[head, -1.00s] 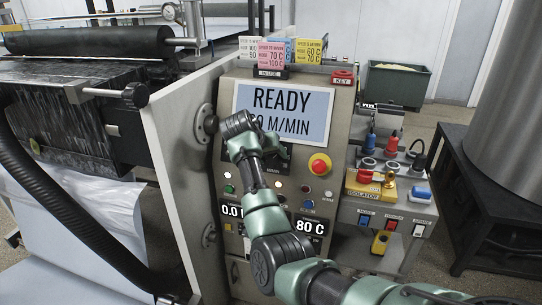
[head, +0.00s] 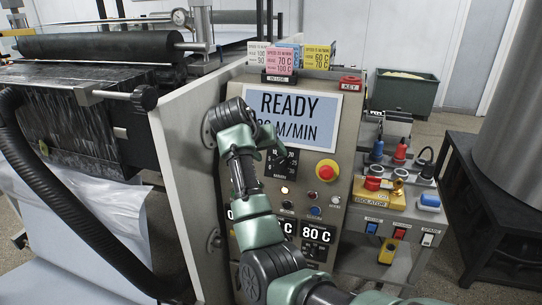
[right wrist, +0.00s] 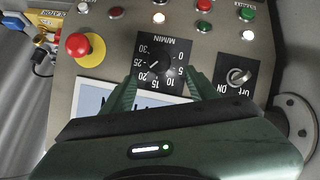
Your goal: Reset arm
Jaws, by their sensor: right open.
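My right arm comes up from the bottom of the head view, and its wrist is in front of the left part of the control panel (head: 339,188). My right gripper (head: 268,134) is small and partly hidden by the wrist there. In the right wrist view, my right gripper (right wrist: 164,76) has its two green fingers spread apart with nothing held between them. The speed dial (right wrist: 158,66) shows behind the gap, and I cannot tell how far off it is. The dial (head: 282,163) is uncovered in the head view. My left gripper is not in view.
The display (head: 294,105) reads READY and is partly covered by my wrist. A red emergency button (head: 327,170) and the isolator box (head: 372,197) are to the right. A roller (head: 98,45) and black hose (head: 50,190) are at left. A black stand (head: 500,215) is at right.

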